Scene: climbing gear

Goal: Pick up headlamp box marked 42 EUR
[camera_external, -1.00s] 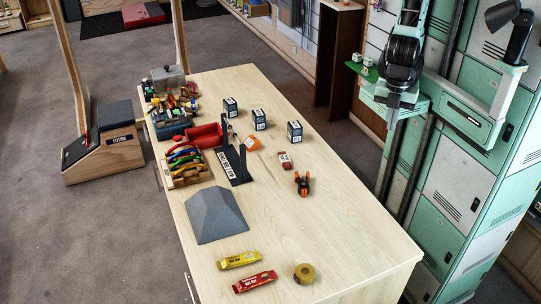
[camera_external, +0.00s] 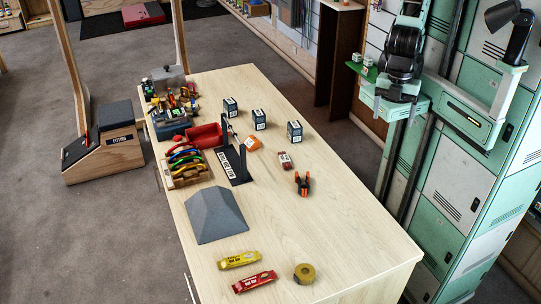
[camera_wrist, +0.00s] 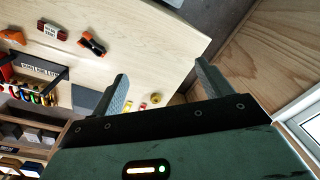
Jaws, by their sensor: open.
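Three small dark boxes with white labels stand apart on the wooden table in the external view: a left one (camera_external: 230,107), a middle one (camera_external: 259,120) and a right one (camera_external: 294,132). Their markings are too small to read, so I cannot tell which is marked 42 EUR. My gripper (camera_external: 395,107) is open and empty, to the right of the table and well away from the boxes. In the wrist view my gripper (camera_wrist: 161,72) shows two spread fingers with nothing between them. I cannot make out the dark boxes in that view.
The table (camera_external: 330,225) also holds a grey wedge block (camera_external: 215,214), a black stand (camera_external: 235,164), a red bin (camera_external: 205,136), an orange-black item (camera_external: 302,183), wrapped bars (camera_external: 254,282) and a tape roll (camera_external: 304,273). Its right front is mostly clear. Green lockers (camera_external: 456,184) stand at right.

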